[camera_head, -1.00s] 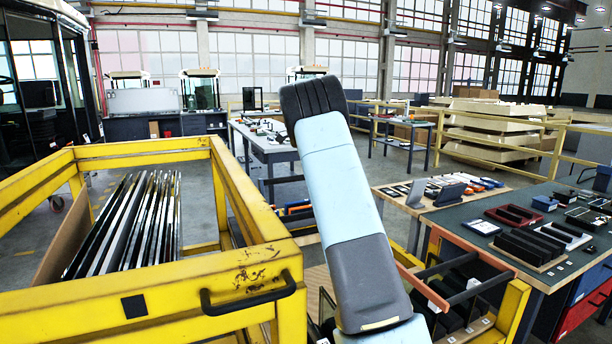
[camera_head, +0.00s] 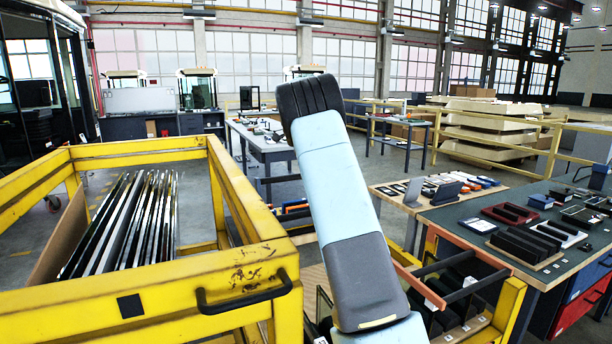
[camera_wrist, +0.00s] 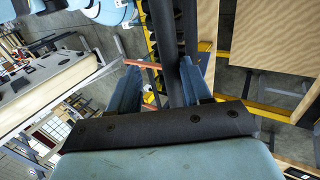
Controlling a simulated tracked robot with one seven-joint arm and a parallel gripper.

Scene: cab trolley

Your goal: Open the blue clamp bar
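My gripper (camera_wrist: 158,72) shows in the wrist view with two blue fingers spread apart and nothing visibly held between them. Dark padded bars (camera_wrist: 162,30) run through the gap behind the fingers; I cannot tell whether a finger touches them. An orange-red bar (camera_wrist: 143,64) crosses just beyond the fingertips. In the head view an orange bar (camera_head: 420,287) with dark crossbars (camera_head: 462,291) sits on a low yellow-framed trolley (camera_head: 508,305). I cannot make out a blue clamp bar for certain in either view. My arm hides part of the trolley, and the gripper is out of the head view.
A yellow rack (camera_head: 90,304) with upright dark panels (camera_head: 120,235) stands close at left. A workbench (camera_head: 480,215) with trays stands at right, with blue and red drawers (camera_head: 575,308) beneath. Grey floor (camera_head: 395,170) shows between the benches farther back.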

